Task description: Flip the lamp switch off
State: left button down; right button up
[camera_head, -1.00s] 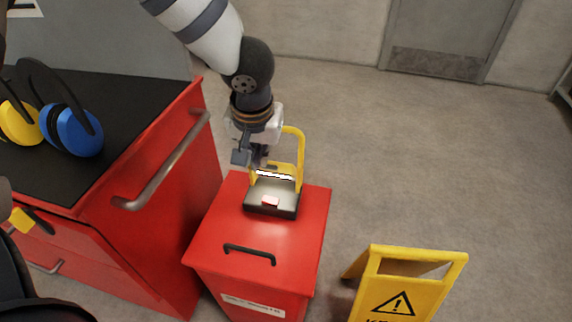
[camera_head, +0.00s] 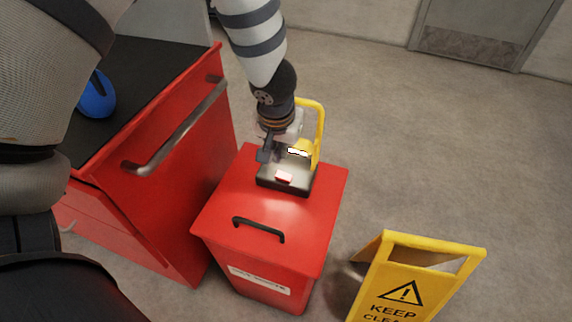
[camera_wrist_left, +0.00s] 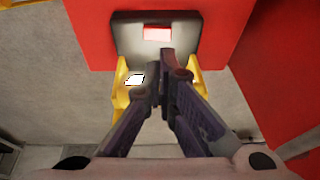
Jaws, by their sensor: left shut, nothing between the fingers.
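The lamp has a yellow frame (camera_head: 320,135), a lit white strip (camera_head: 299,152) and a dark-edged base plate (camera_head: 297,187). It stands on the red bin's lid. Its red switch (camera_head: 284,177) is on the base plate, and it also shows at the top of the left wrist view (camera_wrist_left: 157,34). My left gripper (camera_head: 270,157) is shut and empty, just behind the base plate in the head view. In the left wrist view its fingertips (camera_wrist_left: 169,66) point towards the switch, with a small gap in the picture. Contact with the lamp cannot be told. My right gripper is not in view.
The red bin (camera_head: 270,215) has a black handle (camera_head: 258,228). A red cabinet (camera_head: 185,190) with a metal rail and black top stands left, a blue ear cup (camera_head: 97,96) on it. A yellow warning sign (camera_head: 400,285) stands front right.

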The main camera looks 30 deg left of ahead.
aim_at(284, 172)
pick_arm(q)
jog(key=x, duration=0.9)
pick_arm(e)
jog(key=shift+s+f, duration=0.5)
pick_arm(q)
jog(key=shift+w+f, duration=0.1)
